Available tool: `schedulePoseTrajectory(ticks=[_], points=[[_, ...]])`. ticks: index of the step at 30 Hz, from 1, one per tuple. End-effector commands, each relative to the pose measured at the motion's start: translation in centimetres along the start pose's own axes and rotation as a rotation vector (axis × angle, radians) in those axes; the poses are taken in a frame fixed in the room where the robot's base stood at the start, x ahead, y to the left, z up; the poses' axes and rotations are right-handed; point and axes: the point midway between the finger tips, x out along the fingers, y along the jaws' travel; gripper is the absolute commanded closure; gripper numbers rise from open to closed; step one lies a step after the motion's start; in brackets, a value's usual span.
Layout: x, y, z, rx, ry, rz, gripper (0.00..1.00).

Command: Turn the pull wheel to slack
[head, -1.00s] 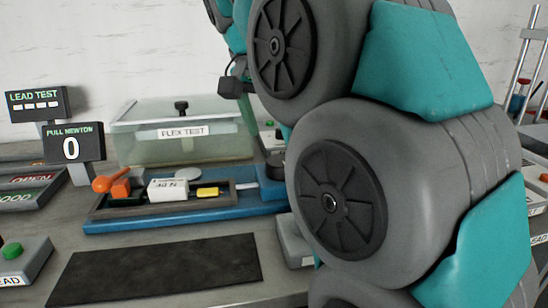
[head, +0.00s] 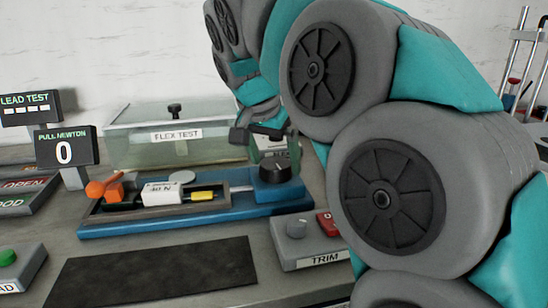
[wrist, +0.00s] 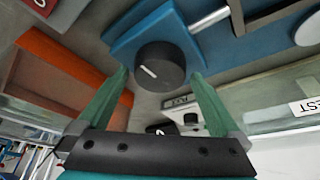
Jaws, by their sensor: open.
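The pull wheel (head: 275,174) is a black round knob on the right end of the blue pull fixture (head: 140,226). In the wrist view the wheel (wrist: 160,66) shows a white pointer line on its face. My gripper (head: 273,153) is open just above the wheel, pointing down. In the wrist view the green fingers of my gripper (wrist: 160,77) stand on either side of the wheel, with gaps visible. I cannot tell how far above it the tips are. The pull newton display (head: 65,147) reads 0.
The flex test tank (head: 150,145) stands behind the fixture. A trim box (head: 310,255) with a grey knob and a red part is in front right. An orange-handled clamp (head: 104,188) and a white block (head: 162,193) sit on the fixture. A dark mat (head: 155,272) lies in front.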

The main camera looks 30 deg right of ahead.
Motion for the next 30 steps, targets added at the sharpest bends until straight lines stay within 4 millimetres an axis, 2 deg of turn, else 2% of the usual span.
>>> schedulePoseTrajectory(ticks=[2,22,30], points=[[0.0,0.01,0.0,0.0,0.0,0.0,0.0],[0.0,0.01,0.02,0.0,-0.001,0.001,0.74],[0.03,0.03,0.03,-0.024,-0.001,-0.01,0.75]])
